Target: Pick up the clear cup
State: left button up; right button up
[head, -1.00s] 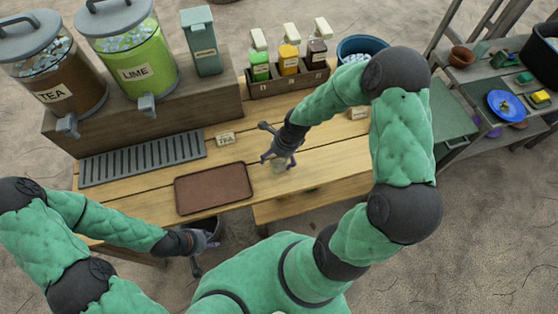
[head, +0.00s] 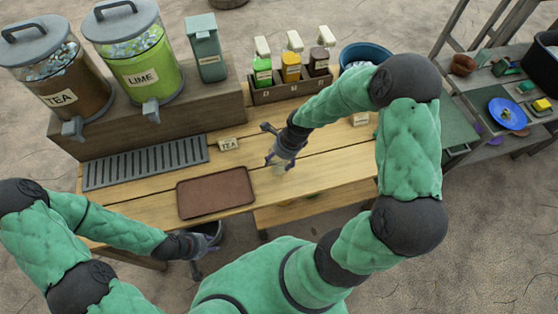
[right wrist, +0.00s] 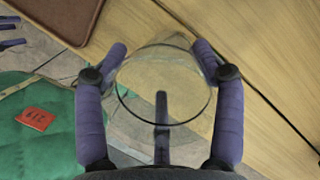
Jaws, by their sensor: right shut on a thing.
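The clear cup (right wrist: 163,82) shows in the right wrist view as a round transparent rim between the two purple fingers of my right gripper (right wrist: 160,62). The fingers are shut on its sides. In the head view my right gripper (head: 281,164) is over the table to the right of the brown tray, and the cup (head: 279,171) is small and mostly hidden there. I cannot tell whether the cup touches the table. My left gripper (head: 196,268) hangs low in front of the table's near edge; its finger opening is too small to judge.
A brown tray (head: 216,193) lies on the wooden table (head: 330,160), with a grey drip grate (head: 145,163) behind it. A TEA card (head: 229,144) stands near my right gripper. Tea and lime dispensers (head: 140,60) and a bottle rack (head: 290,88) stand at the back.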

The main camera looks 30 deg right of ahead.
jog(key=s+a+r+p, duration=0.3)
jog(key=s+a+r, duration=0.1)
jog(key=s+r, duration=0.6)
jog(key=shift+s+a+r+p, duration=0.2)
jog(key=shift+s+a+p, duration=0.15)
jog(key=shift+s, duration=1.3)
jog(key=w+f+n+g+h+b, duration=0.1)
jog(key=w+n+g, duration=0.4)
jog(key=w+n, duration=1.3)
jog(key=f+n+b, duration=0.1)
jog(key=n, duration=0.4)
jog(key=shift+a+f+h, duration=0.3)
jog(key=shift+a+h, duration=0.1)
jog(key=shift+w+a+n+h, duration=0.25)
jog(key=shift+w+n, duration=0.2)
jog(key=shift+n, duration=0.65)
